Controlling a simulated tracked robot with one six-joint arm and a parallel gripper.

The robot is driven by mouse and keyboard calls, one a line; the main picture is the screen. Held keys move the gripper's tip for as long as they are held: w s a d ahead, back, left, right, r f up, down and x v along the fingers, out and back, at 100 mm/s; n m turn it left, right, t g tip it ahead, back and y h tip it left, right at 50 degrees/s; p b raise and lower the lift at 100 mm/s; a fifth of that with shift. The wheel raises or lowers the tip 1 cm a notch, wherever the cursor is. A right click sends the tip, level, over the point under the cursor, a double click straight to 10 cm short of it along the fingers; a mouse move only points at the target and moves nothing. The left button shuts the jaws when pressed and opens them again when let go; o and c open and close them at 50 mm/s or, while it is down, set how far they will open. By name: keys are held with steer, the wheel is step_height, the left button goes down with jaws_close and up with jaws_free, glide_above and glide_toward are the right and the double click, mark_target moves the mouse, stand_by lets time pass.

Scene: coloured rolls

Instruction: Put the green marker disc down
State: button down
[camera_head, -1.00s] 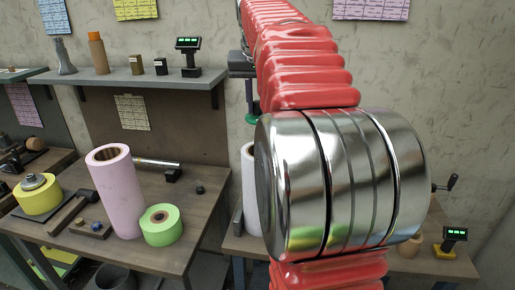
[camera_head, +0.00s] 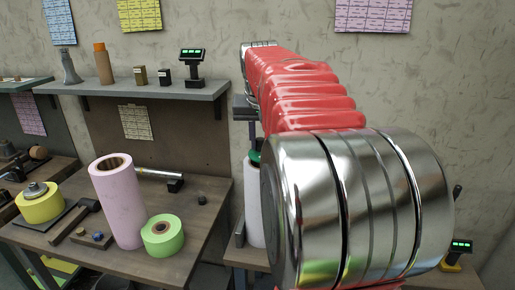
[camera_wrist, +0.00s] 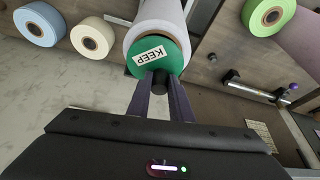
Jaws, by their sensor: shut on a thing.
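The green marker disc (camera_wrist: 163,58) bears a white label reading KEEP and has a dark knob. In the wrist view, my gripper (camera_wrist: 160,84) is shut on that knob. The disc covers most of the end of a white roll (camera_wrist: 157,14); a thin tan rim shows beside it. In the head view, the disc (camera_head: 255,158) is partly hidden by my arm, at the top of the upright white roll (camera_head: 253,205). I cannot tell whether disc and roll touch.
A pink roll (camera_head: 120,205) and a lime green roll (camera_head: 162,240) stand on the left bench, with a yellow roll (camera_head: 40,206) further left. A grey shelf (camera_head: 140,92) runs above the bench.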

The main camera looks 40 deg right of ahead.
steer(key=shift+f, duration=1)
steer(key=c, duration=1.6)
jaws_free()
steer(key=shift+f, duration=0.1)
steer(key=v, duration=1.2)
steer(key=shift+a, duration=0.15)
